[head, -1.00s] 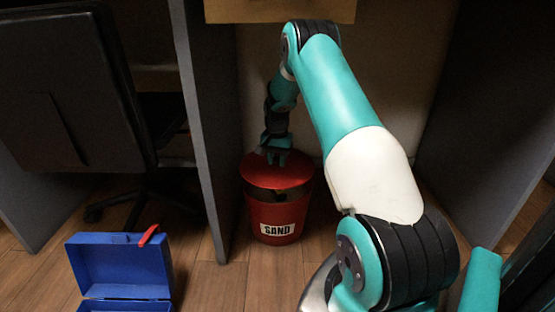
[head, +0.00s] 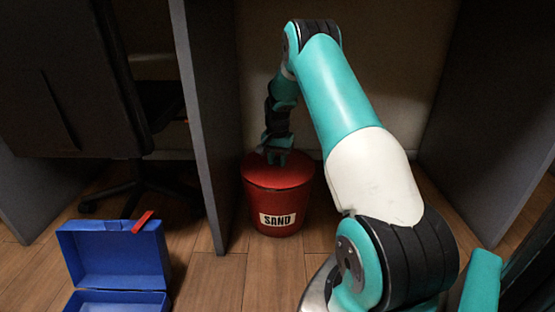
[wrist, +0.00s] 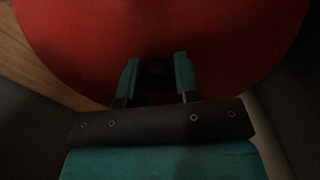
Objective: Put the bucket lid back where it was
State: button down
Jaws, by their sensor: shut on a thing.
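A red bucket (head: 279,214) with a white SAND label stands on the wooden floor under the desk. Its red lid (head: 279,174) lies over the bucket's top, with no clear gap between lid and rim in the head view. My gripper (head: 275,157) is above the lid, pointing down. In the wrist view my gripper (wrist: 156,75) is shut on a dark knob (wrist: 156,73) at the middle of the lid (wrist: 80,45). My fingers partly hide the knob.
A grey desk panel (head: 207,130) stands just left of the bucket. An open blue toolbox (head: 118,255) with a red handle sits on the floor at the front left. A dark chair (head: 70,90) is further left. Another dark panel (head: 490,120) is on the right.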

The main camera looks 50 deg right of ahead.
aim_at(277, 158)
jog(key=shift+f, duration=0.5)
jog(key=c, duration=0.8)
grip_release()
jog(key=shift+o, duration=0.2)
notch_tip(277, 158, up, 8)
jog(key=p, duration=0.5)
jog(key=shift+f, duration=0.25)
